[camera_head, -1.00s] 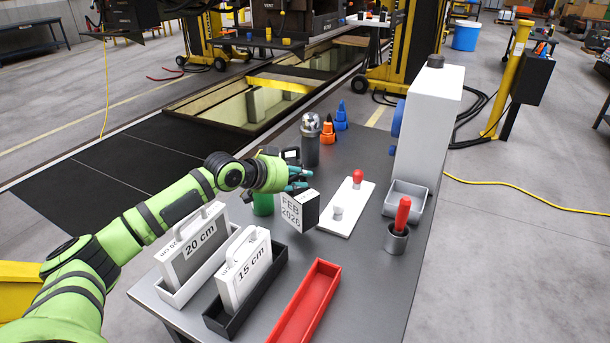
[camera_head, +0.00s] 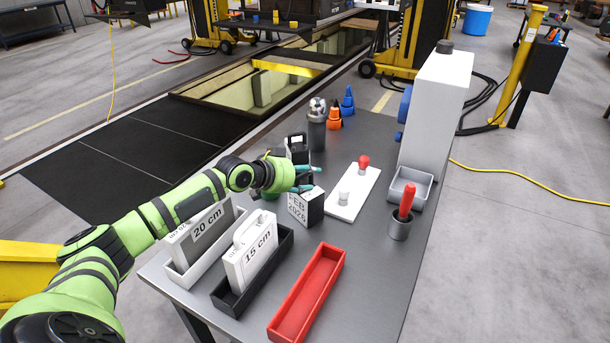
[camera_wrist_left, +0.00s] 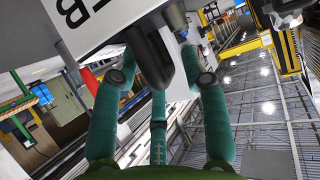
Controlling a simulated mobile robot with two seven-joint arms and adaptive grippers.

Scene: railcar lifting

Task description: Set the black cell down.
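The black cell (camera_head: 314,208) has a white face marked with letters and 2026, and black sides. It stands about upright on the grey table, just below my left gripper's fingers. My left gripper (camera_head: 307,179) has its teal fingers spread above the cell. In the left wrist view, the fingers (camera_wrist_left: 160,75) are apart on either side of the cell's black handle (camera_wrist_left: 150,58), with gaps showing. The white face (camera_wrist_left: 88,20) fills the upper left there. The cell's underside is hidden, so its contact with the table cannot be seen directly. My right gripper is not in view.
A black handled block (camera_head: 297,146) stands behind my gripper. A white plate (camera_head: 352,195) with a red knob lies to the right. Blocks marked 20 cm (camera_head: 207,232) and 15 cm (camera_head: 258,250) and an empty red tray (camera_head: 308,290) are in front. Bare table lies between the tray and plate.

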